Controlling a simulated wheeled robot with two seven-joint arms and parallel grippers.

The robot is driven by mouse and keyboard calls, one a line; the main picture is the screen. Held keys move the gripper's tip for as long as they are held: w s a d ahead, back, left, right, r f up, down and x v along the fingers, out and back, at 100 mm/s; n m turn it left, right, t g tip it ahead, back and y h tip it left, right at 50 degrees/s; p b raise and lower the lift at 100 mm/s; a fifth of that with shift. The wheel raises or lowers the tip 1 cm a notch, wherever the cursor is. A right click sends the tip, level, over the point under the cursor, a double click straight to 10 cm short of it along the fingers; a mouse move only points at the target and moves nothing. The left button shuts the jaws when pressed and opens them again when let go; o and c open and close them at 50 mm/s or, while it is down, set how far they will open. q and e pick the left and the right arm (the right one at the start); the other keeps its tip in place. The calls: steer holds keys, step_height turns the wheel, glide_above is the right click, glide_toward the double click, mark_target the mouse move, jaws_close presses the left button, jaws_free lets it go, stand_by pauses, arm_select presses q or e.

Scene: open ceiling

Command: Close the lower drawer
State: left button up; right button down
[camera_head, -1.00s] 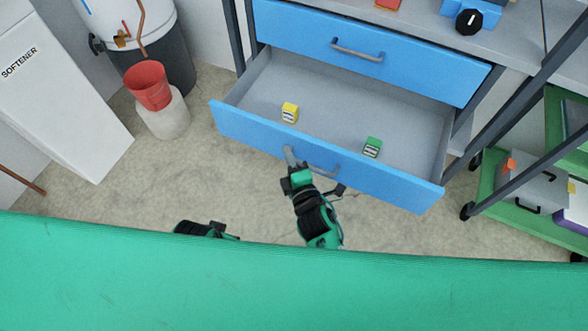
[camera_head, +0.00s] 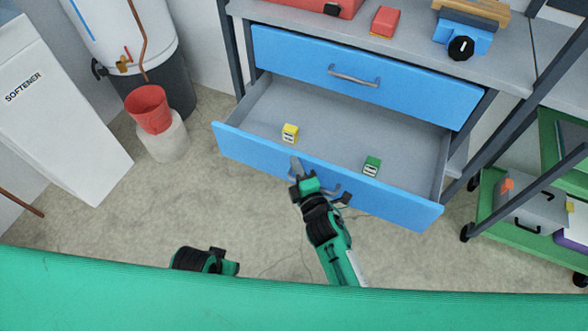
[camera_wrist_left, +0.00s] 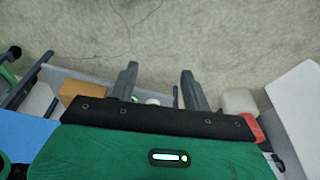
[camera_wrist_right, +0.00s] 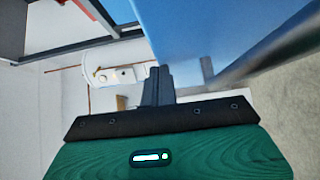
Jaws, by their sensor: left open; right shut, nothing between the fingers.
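The lower drawer (camera_head: 250,150) is blue-fronted with a grey inside and stands pulled out below the shut upper drawer (camera_head: 290,52). A yellow box (camera_head: 290,133) and a green box (camera_head: 372,166) lie in it. My right gripper (camera_head: 297,167) is shut and empty at the middle of the drawer front, by its grey handle, partly hiding it; whether it touches cannot be told. In the right wrist view its fingers (camera_wrist_right: 157,85) are together beside the blue panel (camera_wrist_right: 190,30). My left gripper is low in the head view, its fingers hidden there; its fingers (camera_wrist_left: 157,85) are apart and empty in the left wrist view.
A red bucket (camera_head: 149,108) on a pale container stands left of the drawer. A white softener box (camera_head: 70,120) is further left. A green cart (camera_head: 484,205) with dark wheels stands at the right. The floor before the drawer is clear.

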arm_select(q)
step_height(320, 180, up, 6)
steer(key=b, duration=0.3)
steer(key=shift+s+a+r+t, duration=0.15)
steer(key=shift+s+r+t, duration=0.05)
steer(key=shift+s+t, duration=0.2)
arm_select(e)
steer(key=w+d, duration=0.4)
steer(key=w, duration=0.7)
steer(key=w+d, duration=0.4)
steer(key=w, duration=0.7)
steer(key=shift+s, duration=0.1)
